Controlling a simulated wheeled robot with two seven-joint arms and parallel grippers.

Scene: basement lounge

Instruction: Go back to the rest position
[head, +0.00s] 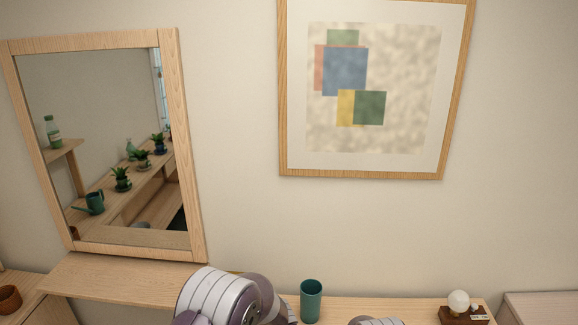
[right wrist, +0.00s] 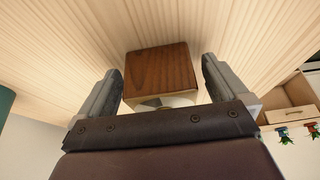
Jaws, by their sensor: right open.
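My right gripper (right wrist: 162,70) is open in the right wrist view, with its two grey fingers spread apart. A dark brown wooden block (right wrist: 161,70) shows between and beyond the fingertips, with a gap on each side. A pale rounded part shows at its lower edge. It looks like the base of the small globe lamp (head: 459,303) at the right of the shelf in the head view. Neither gripper shows in the head view; only white and purple parts of my arms show at its bottom edge. My left gripper is out of sight.
A teal cup (head: 311,301) stands on the light wood shelf (head: 130,278), close to my arm parts. A wood-framed mirror (head: 193,150) and a framed picture (head: 285,110) are at the wall. A brown pot (head: 10,299) is at the lower left.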

